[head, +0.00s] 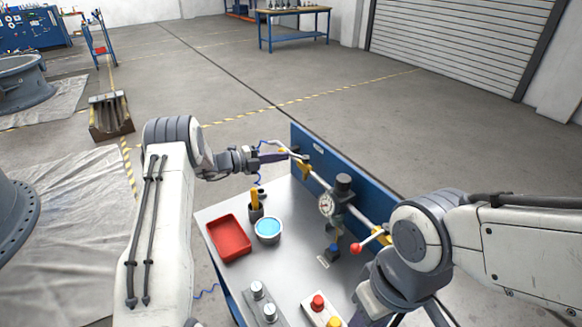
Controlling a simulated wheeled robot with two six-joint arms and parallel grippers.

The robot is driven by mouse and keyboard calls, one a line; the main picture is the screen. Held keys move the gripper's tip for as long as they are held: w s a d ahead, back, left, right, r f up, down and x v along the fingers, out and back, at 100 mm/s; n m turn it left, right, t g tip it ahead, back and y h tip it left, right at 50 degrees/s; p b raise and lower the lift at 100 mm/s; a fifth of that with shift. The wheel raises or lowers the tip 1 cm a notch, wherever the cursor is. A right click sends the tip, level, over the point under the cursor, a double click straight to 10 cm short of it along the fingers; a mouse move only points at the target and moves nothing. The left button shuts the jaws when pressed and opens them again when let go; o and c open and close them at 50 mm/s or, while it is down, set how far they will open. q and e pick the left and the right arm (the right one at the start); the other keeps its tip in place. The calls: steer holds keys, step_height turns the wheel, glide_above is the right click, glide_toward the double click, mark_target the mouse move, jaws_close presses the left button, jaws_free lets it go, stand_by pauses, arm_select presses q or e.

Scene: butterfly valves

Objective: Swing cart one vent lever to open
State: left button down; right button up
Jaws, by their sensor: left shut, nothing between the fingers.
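The cart (290,196) has a grey top and a blue back panel, with a pipe carrying valves along the panel. At the pipe's far left end is a yellow valve (304,170) with a thin pale lever (280,146) pointing left. My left gripper (277,156) is shut and empty, just beside this lever; I cannot tell whether they touch. A second lever with a red ball end (356,248) stands at the right valve, near my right arm. Labels are too small to read, so I cannot tell which lever is the vent. My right gripper (372,316) is mostly hidden at the bottom.
On the cart top are a red tray (229,238), a tin of blue liquid (268,229), a dark cup with yellow tools (256,204) and a red-and-yellow button box (319,308). A gauge (326,205) sits on the pipe.

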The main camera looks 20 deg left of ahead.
mark_target(283, 149)
arm_select(q)
steer(key=shift+w+b, duration=0.75)
steer(key=shift+w, duration=1.05)
steer(key=shift+w+r, duration=0.1)
steer(key=shift+w, duration=0.15)
steer(key=shift+w+r, duration=0.1)
steer(key=shift+r, duration=0.05)
